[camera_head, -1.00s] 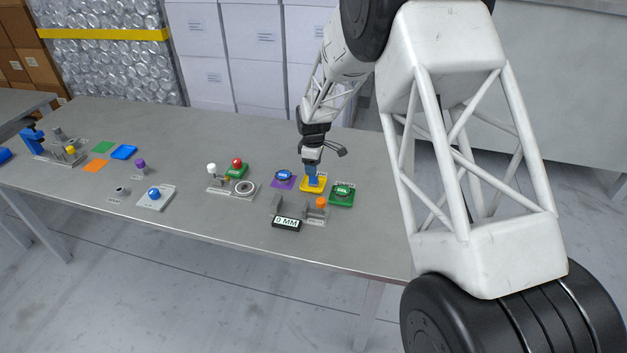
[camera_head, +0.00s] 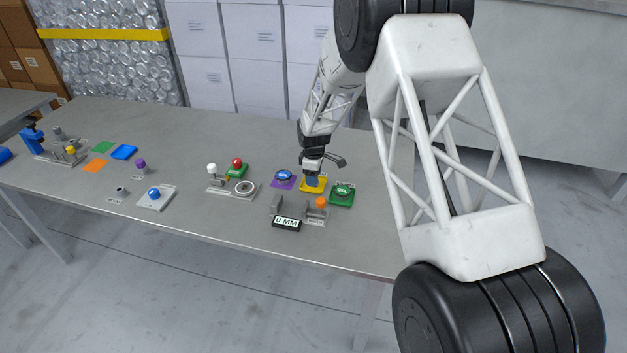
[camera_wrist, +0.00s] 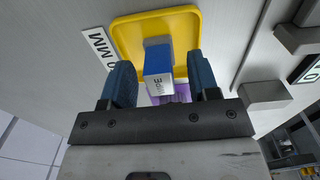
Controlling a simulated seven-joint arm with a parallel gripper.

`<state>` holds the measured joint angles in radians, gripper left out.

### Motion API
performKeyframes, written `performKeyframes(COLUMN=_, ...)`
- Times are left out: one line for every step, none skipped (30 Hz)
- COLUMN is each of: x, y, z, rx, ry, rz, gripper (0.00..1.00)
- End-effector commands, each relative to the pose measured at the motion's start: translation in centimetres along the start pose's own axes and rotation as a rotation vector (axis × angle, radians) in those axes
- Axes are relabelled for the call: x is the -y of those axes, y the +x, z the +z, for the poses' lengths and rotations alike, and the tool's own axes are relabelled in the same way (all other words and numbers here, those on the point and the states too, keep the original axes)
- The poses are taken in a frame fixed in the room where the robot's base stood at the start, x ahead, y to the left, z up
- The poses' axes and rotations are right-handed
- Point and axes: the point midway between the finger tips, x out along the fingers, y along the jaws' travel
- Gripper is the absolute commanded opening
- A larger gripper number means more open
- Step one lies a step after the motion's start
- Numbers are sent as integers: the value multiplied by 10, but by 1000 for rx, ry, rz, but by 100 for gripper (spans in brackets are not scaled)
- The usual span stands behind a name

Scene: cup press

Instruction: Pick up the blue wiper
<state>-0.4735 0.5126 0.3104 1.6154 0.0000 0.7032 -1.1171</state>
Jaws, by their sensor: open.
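A blue block with a white labelled end, apparently the blue wiper (camera_wrist: 158,60), stands on a yellow tray (camera_wrist: 188,22) in the wrist view. My gripper (camera_wrist: 160,75) has dark blue fingers, one on each side of the block. The fingers are open, with a visible gap to the block on both sides. In the head view my gripper (camera_head: 312,178) is low over the yellow tray (camera_head: 316,190). There the block is hard to tell from the blue fingers.
A purple pad with a blue disc (camera_head: 283,177) lies just left of the tray. A green block (camera_head: 342,194) lies just right. Bare table lies behind.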

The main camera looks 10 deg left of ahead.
Motion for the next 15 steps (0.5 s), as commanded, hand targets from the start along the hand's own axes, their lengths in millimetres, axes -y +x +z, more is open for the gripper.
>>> performKeyframes(x=0, y=0, z=0, rx=0, ry=0, rz=0, gripper=55)
performKeyframes(x=0, y=0, z=0, rx=0, ry=0, rz=0, gripper=55)
performKeyframes(x=0, y=0, z=0, rx=0, ry=0, rz=0, gripper=52)
performKeyframes(x=0, y=0, z=0, rx=0, ry=0, rz=0, gripper=48)
performKeyframes(x=0, y=0, z=0, rx=0, ry=0, rz=0, gripper=43)
performKeyframes(x=0, y=0, z=0, rx=0, ry=0, rz=0, gripper=37)
performKeyframes(x=0, y=0, z=0, rx=0, ry=0, rz=0, gripper=32)
performKeyframes(x=0, y=0, z=0, rx=0, ry=0, rz=0, gripper=28)
performKeyframes(x=0, y=0, z=0, rx=0, ry=0, rz=0, gripper=22)
performKeyframes(x=0, y=0, z=0, rx=0, ry=0, rz=0, gripper=17)
performKeyframes(x=0, y=0, z=0, rx=0, ry=0, rz=0, gripper=12)
performKeyframes(x=0, y=0, z=0, rx=0, ry=0, rz=0, gripper=6)
performKeyframes(x=0, y=0, z=0, rx=0, ry=0, rz=0, gripper=2)
performKeyframes(x=0, y=0, z=0, rx=0, ry=0, rz=0, gripper=2)
performKeyframes(x=0, y=0, z=0, rx=0, ry=0, rz=0, gripper=2)
